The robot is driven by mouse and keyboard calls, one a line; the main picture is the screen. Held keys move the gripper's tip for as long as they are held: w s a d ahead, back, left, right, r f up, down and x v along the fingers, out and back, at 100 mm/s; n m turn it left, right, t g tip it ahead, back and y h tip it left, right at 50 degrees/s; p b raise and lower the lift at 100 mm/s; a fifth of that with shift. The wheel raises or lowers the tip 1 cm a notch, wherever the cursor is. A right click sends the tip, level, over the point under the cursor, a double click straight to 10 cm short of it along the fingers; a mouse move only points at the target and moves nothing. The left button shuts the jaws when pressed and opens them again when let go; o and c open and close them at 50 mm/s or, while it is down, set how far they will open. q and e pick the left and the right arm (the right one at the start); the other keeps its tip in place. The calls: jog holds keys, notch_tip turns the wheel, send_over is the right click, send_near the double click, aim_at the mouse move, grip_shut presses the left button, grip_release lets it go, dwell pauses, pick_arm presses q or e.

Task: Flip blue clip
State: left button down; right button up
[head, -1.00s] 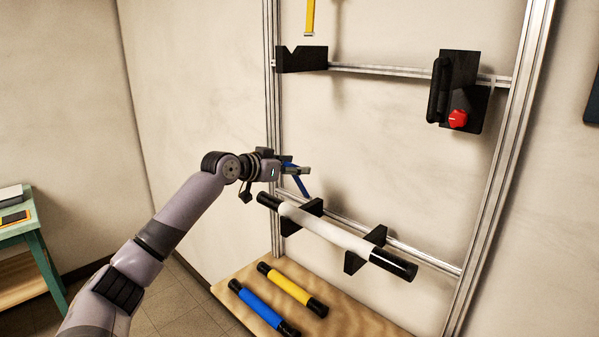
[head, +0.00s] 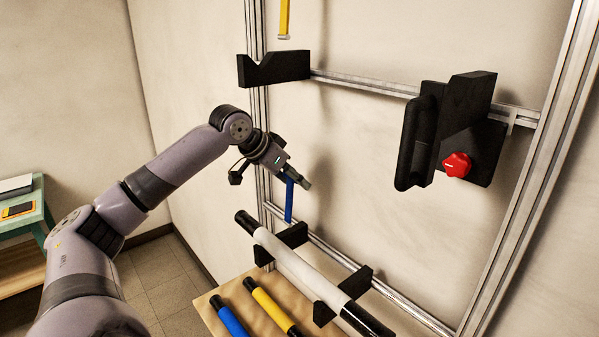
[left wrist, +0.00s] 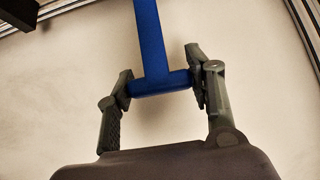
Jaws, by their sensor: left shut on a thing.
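The blue clip (head: 289,201) hangs down from my left gripper (head: 297,179) in the head view, in front of the wall and left of the frame's middle. In the left wrist view the clip (left wrist: 151,40) is T-shaped. Its crossbar lies between the two fingertips of my left gripper (left wrist: 161,87), which are shut on its ends, and its long strip runs up and away. The clip is above the left end of the white roll (head: 290,262), apart from it. My right gripper is not in view.
The white roll rests on two black brackets on the metal frame (head: 364,84). A black notched bracket (head: 273,69), a yellow strip (head: 285,15) and a black unit with a red knob (head: 456,165) are higher up. Blue (head: 231,321) and yellow (head: 272,308) rolls lie on a wooden board below.

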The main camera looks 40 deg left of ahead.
pick_arm(q)
jog(key=shift+a+r, duration=0.1)
jog(key=shift+r, duration=0.2)
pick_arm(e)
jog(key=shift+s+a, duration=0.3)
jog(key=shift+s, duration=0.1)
pick_arm(q)
jog(key=c, duration=1.1)
grip_release()
jog(key=o, duration=0.4)
jog(key=shift+f, duration=0.2)
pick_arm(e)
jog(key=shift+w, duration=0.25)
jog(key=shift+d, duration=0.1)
pick_arm(q)
jog(key=shift+s+r, duration=0.45)
jog(key=shift+s, duration=0.05)
jog(key=v, duration=1)
jog(key=shift+s+r, duration=0.2)
jog(key=shift+r, duration=0.1)
